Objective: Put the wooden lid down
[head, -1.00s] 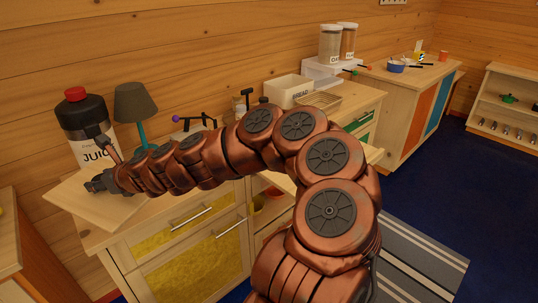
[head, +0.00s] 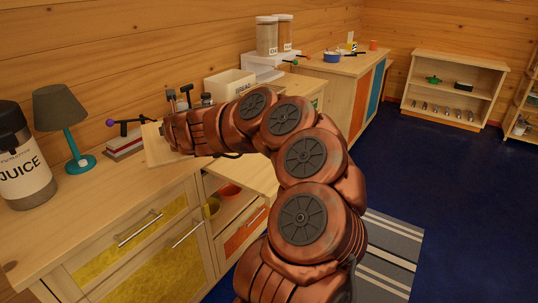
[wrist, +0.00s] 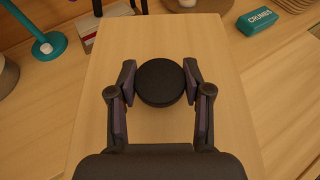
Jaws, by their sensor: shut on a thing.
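The wooden lid (wrist: 215,130) is a flat pale board with a round black knob (wrist: 160,82). In the wrist view my gripper (wrist: 160,74) has its two dark fingers closed on opposite sides of this knob. In the head view part of the lid (head: 157,148) shows beside the end of my arm, over the counter (head: 90,215). My arm hides the rest of it, and the fingers do not show clearly there. I cannot tell whether the lid touches the counter.
A teal lamp (head: 68,120) and a juice dispenser (head: 22,165) stand left of the lid. Books (head: 125,146) lie close to it. An open bread box (head: 230,85) stands behind my arm. A teal crumbs box (wrist: 257,20) is near the lid's far right. The front left counter is clear.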

